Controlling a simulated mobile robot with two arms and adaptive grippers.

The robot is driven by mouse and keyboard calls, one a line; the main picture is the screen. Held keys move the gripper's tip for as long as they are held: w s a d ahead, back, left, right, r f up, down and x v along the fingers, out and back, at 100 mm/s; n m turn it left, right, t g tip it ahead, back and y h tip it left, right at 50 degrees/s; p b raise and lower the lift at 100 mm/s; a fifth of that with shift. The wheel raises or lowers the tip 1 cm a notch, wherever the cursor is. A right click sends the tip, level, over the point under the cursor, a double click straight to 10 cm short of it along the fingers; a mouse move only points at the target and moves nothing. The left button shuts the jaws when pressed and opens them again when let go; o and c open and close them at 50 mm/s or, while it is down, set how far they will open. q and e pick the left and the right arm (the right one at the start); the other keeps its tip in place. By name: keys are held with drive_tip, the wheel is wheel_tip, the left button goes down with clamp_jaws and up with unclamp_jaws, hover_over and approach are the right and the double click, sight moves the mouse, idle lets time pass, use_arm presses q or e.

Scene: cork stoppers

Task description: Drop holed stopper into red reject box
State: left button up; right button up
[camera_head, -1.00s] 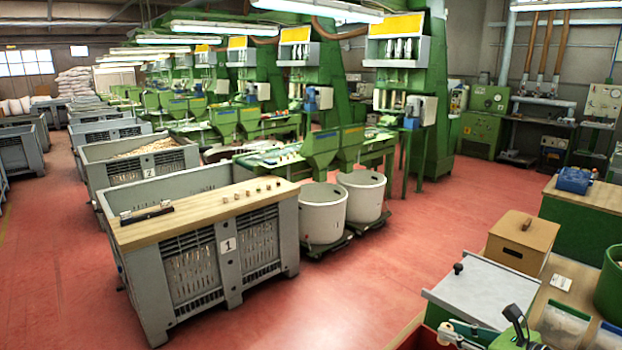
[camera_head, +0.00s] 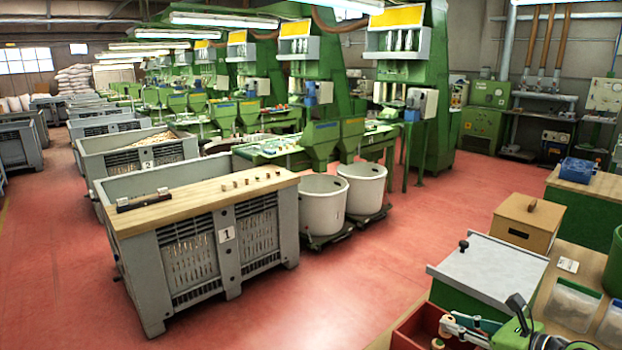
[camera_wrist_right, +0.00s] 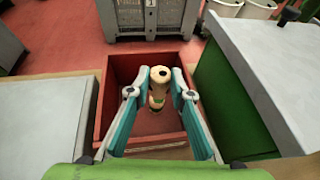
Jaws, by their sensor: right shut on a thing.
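The holed stopper (camera_wrist_right: 160,75) is a pale cork piece with a dark hole in its end face. In the right wrist view it is between the fingertips of my right gripper (camera_wrist_right: 160,80), which is shut on it. The red reject box (camera_wrist_right: 118,72) is below and around the held stopper in that view. Another cork-coloured piece with a green mark shows just under it, partly hidden. In the head view my right gripper (camera_head: 444,332) is over the red box (camera_head: 408,332) at the bottom edge. My left gripper is not in view.
A grey-lidded green box (camera_head: 490,268) stands right behind the red box. A brown wooden box (camera_head: 525,222) and clear containers (camera_head: 572,300) are on the bench. Bin 1 (camera_head: 160,285) has a board (camera_head: 200,200) with several small stoppers on top.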

drive_tip(key=o, duration=0.8)
drive_tip(key=v, duration=1.2)
